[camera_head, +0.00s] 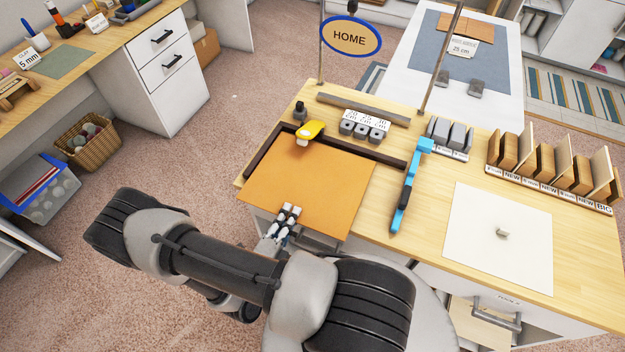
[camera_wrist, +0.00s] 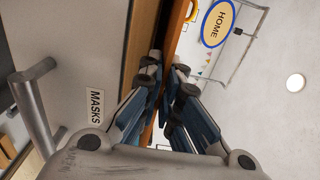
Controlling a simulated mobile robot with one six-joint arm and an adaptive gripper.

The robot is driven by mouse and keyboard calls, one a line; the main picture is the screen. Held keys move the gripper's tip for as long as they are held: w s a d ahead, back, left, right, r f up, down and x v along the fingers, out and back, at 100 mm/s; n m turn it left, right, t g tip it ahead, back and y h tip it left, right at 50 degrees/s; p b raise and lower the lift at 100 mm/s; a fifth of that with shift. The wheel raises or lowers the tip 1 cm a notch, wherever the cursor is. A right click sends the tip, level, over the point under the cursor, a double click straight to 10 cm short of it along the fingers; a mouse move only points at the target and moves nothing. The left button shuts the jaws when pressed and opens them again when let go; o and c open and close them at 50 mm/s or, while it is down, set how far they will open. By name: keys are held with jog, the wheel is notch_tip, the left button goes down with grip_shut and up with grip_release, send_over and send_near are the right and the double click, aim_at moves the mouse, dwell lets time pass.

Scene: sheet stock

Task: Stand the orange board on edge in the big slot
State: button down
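The orange board (camera_head: 309,180) lies flat on the wooden worktable, its front edge reaching the table's near edge. My gripper (camera_head: 290,210) is at that front edge, its fingertips over the board's margin. In the wrist view, the orange board (camera_wrist: 177,30) shows edge-on as a thin strip between the fingers of my gripper (camera_wrist: 168,75). The fingers are drawn close together on both sides of it and look shut on it. The slot rack (camera_head: 548,187) stands at the table's right, with several boards on edge; its right-end label reads BIG (camera_head: 604,209). That slot's inside is mostly hidden.
A dark angled fence (camera_head: 262,150) borders the board's left and back. A yellow tool (camera_head: 312,129) sits at its back edge. A blue-and-black tool (camera_head: 408,190) lies to the right, then a white sheet (camera_head: 496,250) with a small block. The HOME sign (camera_head: 350,36) hangs behind.

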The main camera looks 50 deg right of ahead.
notch_tip(320, 180, up, 13)
jog(key=p, duration=0.9)
dwell(0.4)
jog(key=c, duration=2.1)
grip_release()
grip_shut()
jog(key=shift+a, duration=0.1)
